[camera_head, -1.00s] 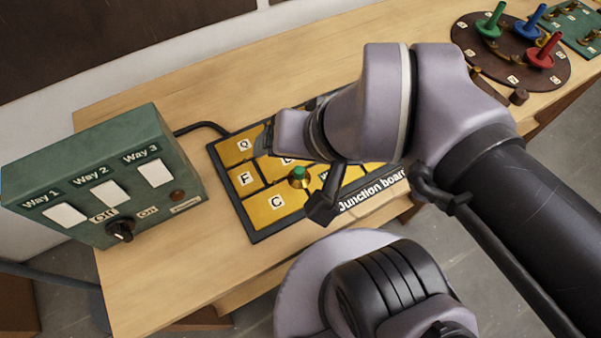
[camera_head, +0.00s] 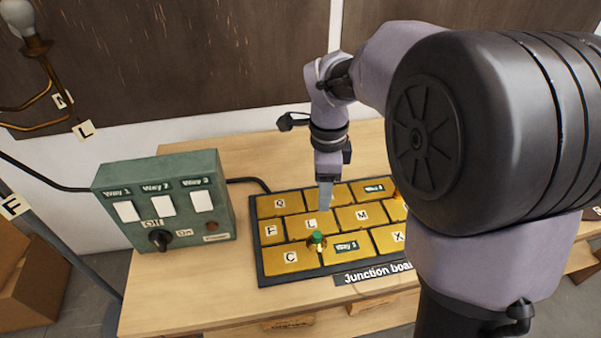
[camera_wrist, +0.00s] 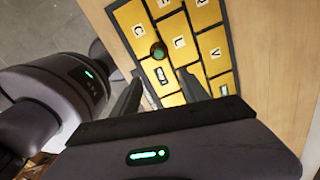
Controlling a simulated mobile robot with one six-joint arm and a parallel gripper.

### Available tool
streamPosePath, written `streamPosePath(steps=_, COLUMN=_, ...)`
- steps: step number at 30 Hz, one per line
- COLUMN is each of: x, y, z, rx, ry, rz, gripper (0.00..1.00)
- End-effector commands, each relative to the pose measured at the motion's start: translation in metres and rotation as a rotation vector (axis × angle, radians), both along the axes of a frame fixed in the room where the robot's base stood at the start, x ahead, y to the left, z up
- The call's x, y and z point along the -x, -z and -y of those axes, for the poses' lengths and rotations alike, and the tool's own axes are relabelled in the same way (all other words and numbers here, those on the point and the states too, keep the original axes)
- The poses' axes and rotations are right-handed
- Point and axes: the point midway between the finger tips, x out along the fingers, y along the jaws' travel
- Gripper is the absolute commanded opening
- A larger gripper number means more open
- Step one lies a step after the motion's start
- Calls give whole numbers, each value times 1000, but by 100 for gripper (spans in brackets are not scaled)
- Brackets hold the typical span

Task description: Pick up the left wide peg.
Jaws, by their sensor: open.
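A peg with a green top (camera_head: 317,239) stands on the left part of the junction board (camera_head: 262,262), by the plates marked C and L. It also shows in the wrist view (camera_wrist: 158,48), just beyond the fingertips. My gripper (camera_head: 325,207) points down above the board, behind the peg in the head view. In the wrist view my gripper (camera_wrist: 161,72) has its two fingers apart with nothing between them. Another peg (camera_head: 398,197) partly shows at the board's right, mostly hidden by my arm.
A green switch box (camera_head: 185,225) with three white switches and a dark knob stands left of the board. A cable runs from it to the board. A lamp (camera_head: 30,35) is at upper left. Bare wooden table (camera_head: 240,300) shows around the board.

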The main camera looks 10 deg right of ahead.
Motion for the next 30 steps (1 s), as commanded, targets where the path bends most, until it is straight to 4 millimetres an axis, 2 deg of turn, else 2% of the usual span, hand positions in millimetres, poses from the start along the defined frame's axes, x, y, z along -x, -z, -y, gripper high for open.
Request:
streamPosePath(steps=9, x=0, y=93, z=0, rx=1, ry=17, rz=-8, gripper=52)
streamPosePath(steps=12, x=0, y=114, z=0, rx=1, ry=16, rz=-7, gripper=52)
streamPosePath(steps=19, x=0, y=135, z=-1, rx=1, ry=16, rz=-5, gripper=52)
streamPosePath(steps=25, x=2, y=175, z=-4, rx=1, ry=15, rz=-5, gripper=52)
streamPosePath(steps=30, x=2, y=175, z=-4, rx=0, ry=16, rz=-4, gripper=52)
